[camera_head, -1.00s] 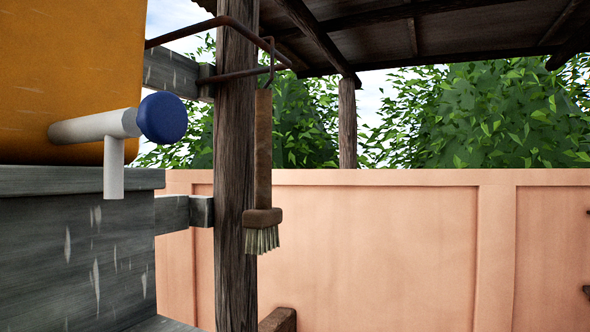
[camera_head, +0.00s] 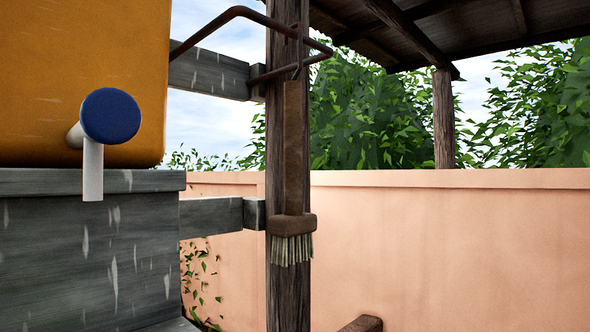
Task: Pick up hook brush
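The hook brush (camera_head: 293,170) hangs upright from a bent rusty metal rod (camera_head: 262,72) by a thin hook at its top. It has a long brown wooden handle and a short brown head with pale bristles (camera_head: 292,249) pointing down. It hangs in front of a dark wooden post (camera_head: 282,295), and I cannot tell whether it touches the post. Neither of my grippers shows in the head view.
At left, an orange container (camera_head: 75,60) with a white tap and blue knob (camera_head: 110,116) stands on a grey wooden stand (camera_head: 70,250). A pinkish wall (camera_head: 450,260) runs behind. A short brown wooden piece (camera_head: 362,324) shows at the bottom.

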